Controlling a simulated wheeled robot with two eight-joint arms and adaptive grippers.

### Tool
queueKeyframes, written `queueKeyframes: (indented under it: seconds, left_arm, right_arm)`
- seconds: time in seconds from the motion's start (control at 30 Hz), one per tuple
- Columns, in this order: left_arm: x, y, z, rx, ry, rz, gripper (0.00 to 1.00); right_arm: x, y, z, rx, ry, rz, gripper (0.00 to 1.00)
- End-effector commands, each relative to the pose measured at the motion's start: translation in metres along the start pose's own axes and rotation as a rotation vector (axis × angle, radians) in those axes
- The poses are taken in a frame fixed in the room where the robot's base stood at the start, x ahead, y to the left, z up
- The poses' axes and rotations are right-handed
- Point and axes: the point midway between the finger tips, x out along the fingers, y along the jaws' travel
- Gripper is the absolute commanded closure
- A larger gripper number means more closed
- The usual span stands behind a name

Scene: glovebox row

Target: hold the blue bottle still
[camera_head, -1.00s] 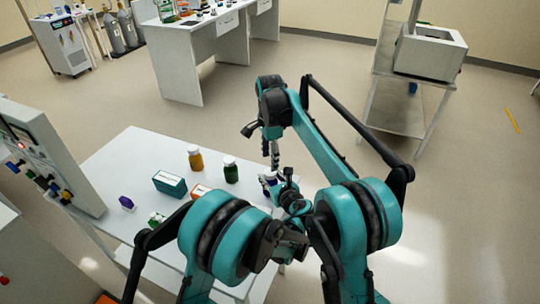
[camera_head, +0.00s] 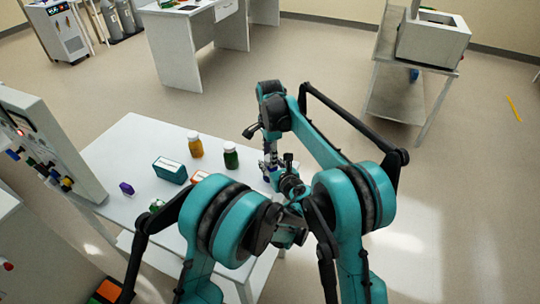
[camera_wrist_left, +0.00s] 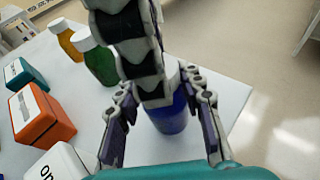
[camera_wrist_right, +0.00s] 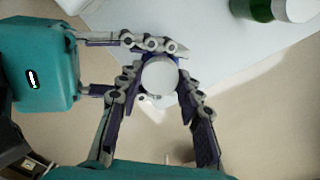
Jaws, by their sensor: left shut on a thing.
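The blue bottle (camera_wrist_left: 172,118) stands on the white table between the fingers of my left gripper (camera_wrist_left: 162,132), which is shut on its body. Its white cap (camera_wrist_right: 160,77) shows from above in the right wrist view. My right gripper (camera_wrist_right: 160,82) points down over the bottle, its fingers on both sides of the cap with a slight gap. In the head view my right gripper (camera_head: 269,160) is above the table's right part, and my left arm reaches in from the front. The grippers hide most of the bottle there.
A green bottle (camera_head: 231,158) and an orange bottle (camera_head: 195,147) stand nearby. A teal box (camera_head: 170,170), an orange box (camera_wrist_left: 40,115) and a purple item (camera_head: 126,188) are on the table (camera_head: 130,145). A grey panel (camera_head: 50,140) borders its left side.

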Motion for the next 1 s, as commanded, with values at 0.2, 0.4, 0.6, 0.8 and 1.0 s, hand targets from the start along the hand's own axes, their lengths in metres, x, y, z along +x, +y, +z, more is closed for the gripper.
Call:
queueKeyframes:
  seconds: [0.2,0.4,0.6,0.8,1.0]
  left_arm:
    - [0.0005,0.0004,-0.0026,-0.003,0.006,0.001,1.00]
    - [0.0006,0.0004,-0.0026,-0.003,0.006,0.001,1.00]
    - [0.0007,0.0004,-0.0026,-0.003,0.006,0.001,1.00]
    - [0.0007,0.0004,-0.0025,-0.004,0.006,0.001,1.00]
    - [0.0006,0.0004,-0.0025,-0.004,0.006,0.001,1.00]
  right_arm:
    - [0.0005,0.0010,0.0001,-0.089,0.000,0.003,0.99]
    - [0.0004,0.0011,0.0003,-0.287,-0.001,0.003,0.99]
    - [0.0004,0.0013,0.0003,-0.296,-0.001,0.004,0.99]
    - [0.0004,0.0011,0.0003,-0.294,-0.001,0.003,0.44]
    - [0.0003,0.0008,0.0003,-0.294,0.000,0.002,0.44]
